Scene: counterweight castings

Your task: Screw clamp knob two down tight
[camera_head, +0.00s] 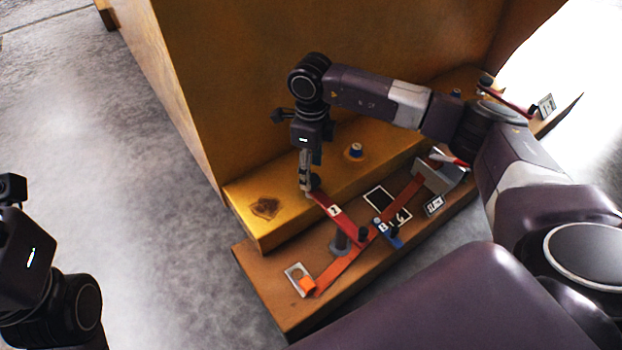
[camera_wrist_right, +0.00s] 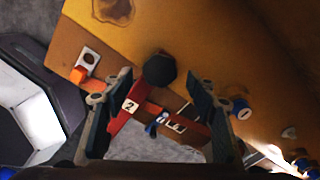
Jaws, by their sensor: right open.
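A red clamp arm marked 2 (camera_head: 338,214) lies across the edge of the yellow casting step (camera_head: 268,228), over the brown bench. A dark round knob (camera_head: 315,181) sits by its upper end; in the right wrist view this black knob (camera_wrist_right: 158,70) shows from above, near the marked arm (camera_wrist_right: 126,108). My right gripper (camera_head: 307,189) points down at the knob. In the right wrist view its open fingers (camera_wrist_right: 160,82) stand either side of the knob, with no clear contact. My left gripper (camera_head: 12,190) is at the left edge, far from the clamps; its fingers are unclear.
A blue piece marked 8 (camera_head: 385,232), a grey block (camera_head: 437,177) and an orange strip (camera_head: 338,270) lie on the brown bench (camera_head: 283,308). A blue-topped stud (camera_head: 355,151) stands on the step. The tall yellow casting wall (camera_head: 235,70) rises behind. Grey floor is clear at left.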

